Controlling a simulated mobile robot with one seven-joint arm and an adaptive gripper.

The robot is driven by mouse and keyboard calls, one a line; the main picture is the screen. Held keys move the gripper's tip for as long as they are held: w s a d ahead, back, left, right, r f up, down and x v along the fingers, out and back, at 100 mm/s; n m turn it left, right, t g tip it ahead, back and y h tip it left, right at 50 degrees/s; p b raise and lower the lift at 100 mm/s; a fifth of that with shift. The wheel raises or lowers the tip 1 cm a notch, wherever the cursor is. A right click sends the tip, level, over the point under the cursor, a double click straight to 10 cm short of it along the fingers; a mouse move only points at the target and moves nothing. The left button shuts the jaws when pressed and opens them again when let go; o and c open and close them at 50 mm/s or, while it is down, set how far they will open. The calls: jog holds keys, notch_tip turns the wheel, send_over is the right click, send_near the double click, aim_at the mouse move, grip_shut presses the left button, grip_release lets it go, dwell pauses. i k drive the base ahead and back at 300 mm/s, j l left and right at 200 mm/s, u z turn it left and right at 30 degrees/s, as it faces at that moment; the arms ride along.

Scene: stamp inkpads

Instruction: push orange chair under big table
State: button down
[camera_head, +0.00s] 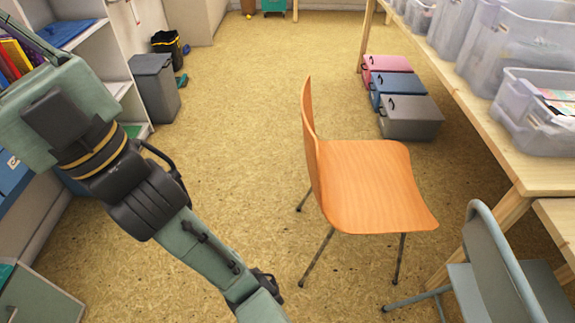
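The orange chair (368,185) stands upright on the floor right of centre, with its backrest on the left and its seat to the right. The big table (480,125) is a light wooden one along the right side. The chair is apart from it, with a gap of floor between the seat and the table. My arm reaches from the bottom middle to the upper left. The dark end of my arm, where my gripper (52,116) is, lies far left of the chair and does not touch it. Its fingers cannot be made out.
Pink, blue and grey cases (410,117) lie on the floor under the table's far part. A grey chair (500,270) stands at the lower right, near the table leg. Clear bins (540,110) are on the table. A grey bin (155,88) and shelves are left. The middle floor is clear.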

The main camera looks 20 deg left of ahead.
aim_at(361, 188)
jog(key=i+j, duration=0.1)
jog(key=j, duration=0.95)
jog(key=i+j, duration=0.15)
jog(key=j, duration=0.9)
jog(key=i, duration=0.05)
